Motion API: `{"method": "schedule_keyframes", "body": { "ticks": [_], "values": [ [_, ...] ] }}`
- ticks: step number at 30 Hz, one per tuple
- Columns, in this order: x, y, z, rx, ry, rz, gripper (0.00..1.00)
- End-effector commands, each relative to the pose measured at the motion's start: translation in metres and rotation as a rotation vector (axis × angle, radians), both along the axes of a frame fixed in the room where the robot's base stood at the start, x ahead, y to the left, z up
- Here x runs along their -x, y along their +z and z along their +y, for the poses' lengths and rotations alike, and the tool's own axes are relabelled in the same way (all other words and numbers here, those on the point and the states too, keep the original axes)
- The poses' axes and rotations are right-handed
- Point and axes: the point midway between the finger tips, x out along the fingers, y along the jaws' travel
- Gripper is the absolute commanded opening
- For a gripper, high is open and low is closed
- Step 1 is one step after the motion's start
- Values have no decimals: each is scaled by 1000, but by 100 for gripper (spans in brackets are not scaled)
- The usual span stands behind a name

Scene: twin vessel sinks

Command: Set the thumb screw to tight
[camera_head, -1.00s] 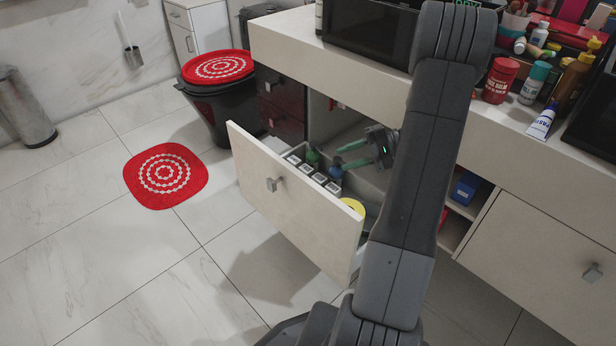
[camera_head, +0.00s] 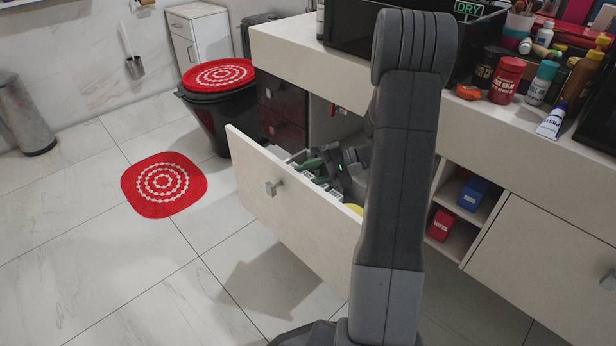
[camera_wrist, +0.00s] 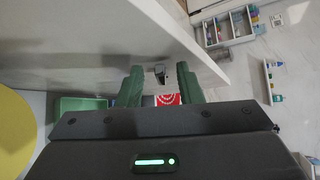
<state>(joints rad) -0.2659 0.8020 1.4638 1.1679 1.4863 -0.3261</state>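My gripper (camera_head: 318,165) is low in the open drawer (camera_head: 290,200), behind its front panel, with its green fingers pointing left in the head view. In the wrist view my gripper (camera_wrist: 160,88) has its two green fingers apart. A small grey and dark piece (camera_wrist: 160,74) shows in the gap between them, near a pale panel. I cannot tell whether this piece is the thumb screw, nor how far it is from the fingertips. No thumb screw can be made out in the head view. My arm hides part of the drawer and cabinet there.
The wrist view shows a yellow round thing (camera_wrist: 15,135) at left and a green container (camera_wrist: 80,105) beside the fingers. Bottles (camera_head: 505,80) crowd the counter.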

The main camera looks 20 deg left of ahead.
Motion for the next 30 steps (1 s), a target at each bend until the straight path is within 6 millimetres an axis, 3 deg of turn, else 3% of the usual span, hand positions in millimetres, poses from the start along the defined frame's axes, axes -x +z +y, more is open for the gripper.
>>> {"method": "schedule_keyframes", "body": {
  "ticks": [5,10,20,30],
  "values": [
    [0,0,0,0,0,0,33],
    [0,0,0,0,0,0,0],
    [-1,3,0,18,0,8,0],
    [-2,18,6,176,1,73,0]
  ]
}}
